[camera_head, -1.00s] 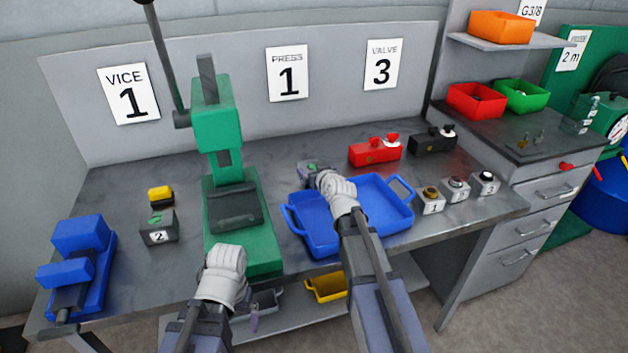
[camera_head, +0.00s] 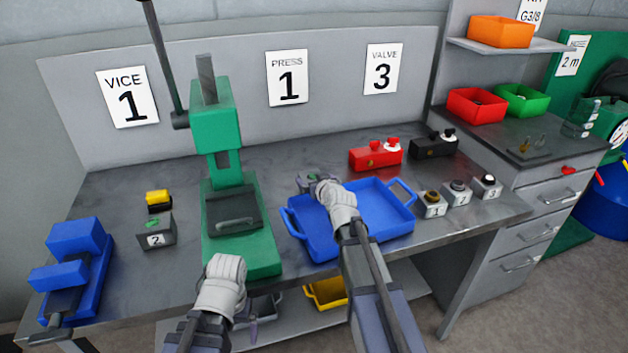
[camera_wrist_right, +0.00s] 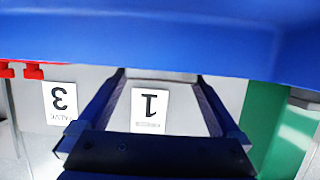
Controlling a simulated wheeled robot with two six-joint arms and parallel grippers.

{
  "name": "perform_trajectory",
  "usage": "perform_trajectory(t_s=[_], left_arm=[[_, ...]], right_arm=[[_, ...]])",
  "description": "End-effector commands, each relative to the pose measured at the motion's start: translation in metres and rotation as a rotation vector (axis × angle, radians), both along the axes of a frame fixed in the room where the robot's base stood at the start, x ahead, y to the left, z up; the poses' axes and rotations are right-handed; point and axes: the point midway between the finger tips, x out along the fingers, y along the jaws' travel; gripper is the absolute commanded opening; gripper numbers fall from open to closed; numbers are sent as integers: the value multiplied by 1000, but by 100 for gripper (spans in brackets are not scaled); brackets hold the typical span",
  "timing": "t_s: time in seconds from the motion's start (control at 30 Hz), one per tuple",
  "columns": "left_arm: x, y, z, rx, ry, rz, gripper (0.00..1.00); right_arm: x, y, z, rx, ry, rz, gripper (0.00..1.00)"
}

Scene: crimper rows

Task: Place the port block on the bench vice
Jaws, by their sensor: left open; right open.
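The blue bench vice (camera_head: 76,243) stands at the bench's left end, under the VICE 1 sign. A red block (camera_head: 368,157) with red and white fittings and a black block (camera_head: 428,146) with similar fittings stand at the back right of the bench. I cannot tell which is the port block. My right gripper (camera_head: 312,183) is open over the back left of the blue tray; its two spread fingers show empty in the wrist view (camera_wrist_right: 160,78). My left gripper (camera_head: 249,328) is open, low before the bench's front edge, its fingers partly hidden.
A green press (camera_head: 244,252) stands between the vice and the blue tray (camera_head: 392,232). A grey box marked 2 (camera_head: 156,239) and a yellow-black item (camera_head: 158,198) sit beside the vice. Several numbered button boxes (camera_head: 432,209) stand right of the tray.

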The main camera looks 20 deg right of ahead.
Motion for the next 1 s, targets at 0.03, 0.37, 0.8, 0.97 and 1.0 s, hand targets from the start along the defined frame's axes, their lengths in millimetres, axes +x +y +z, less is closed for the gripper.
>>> perform_trajectory(t_s=[0.03, 0.37, 0.8, 0.97, 1.0], left_arm=[[0, 0, 4, 0, 0, 0, 100], [0, 0, 27, 0, 0, 0, 100], [0, 0, 43, 0, 0, 0, 100], [0, 0, 43, 0, 0, 0, 100], [0, 0, 43, 0, 0, 0, 100]], right_arm=[[0, 0, 4, 0, 0, 0, 100], [-61, -1, 27, 1, 0, 0, 100], [-110, -4, 43, 0, 0, 0, 100], [-113, -4, 43, 0, 0, 0, 100], [-113, -4, 43, 0, 0, 0, 100]])
